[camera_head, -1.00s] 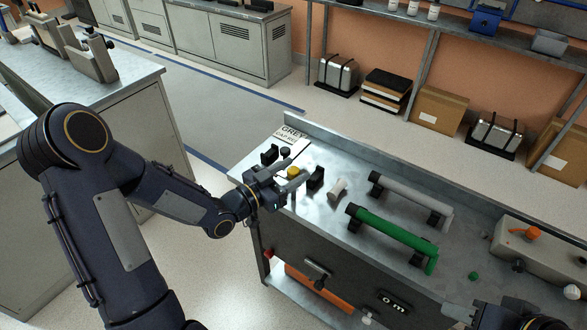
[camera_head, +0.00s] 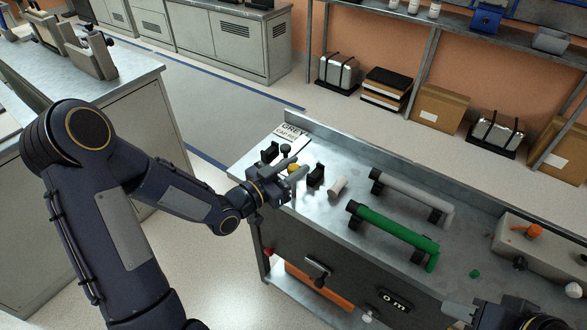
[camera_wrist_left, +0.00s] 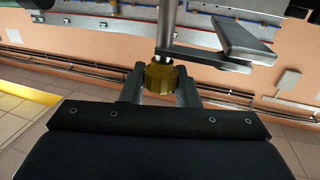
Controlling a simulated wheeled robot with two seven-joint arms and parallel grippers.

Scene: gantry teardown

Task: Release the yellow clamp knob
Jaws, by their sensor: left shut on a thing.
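The yellow clamp knob (camera_head: 293,167) is at the left end of the metal bench, mostly hidden by my left gripper (camera_head: 292,171) in the head view. In the left wrist view the ribbed yellow knob (camera_wrist_left: 161,78) sits between the two fingers, below a metal post. My left gripper (camera_wrist_left: 161,88) is shut on the knob. My right gripper (camera_head: 462,312) is only partly in view at the bottom right edge; its jaw opening is unclear.
Black blocks (camera_head: 316,176) and a pale cylinder (camera_head: 337,187) stand beside the left gripper. A green tube (camera_head: 395,235) and a grey tube (camera_head: 412,196) lie on dark supports to the right. A grey label card (camera_head: 290,133) lies at the back left corner.

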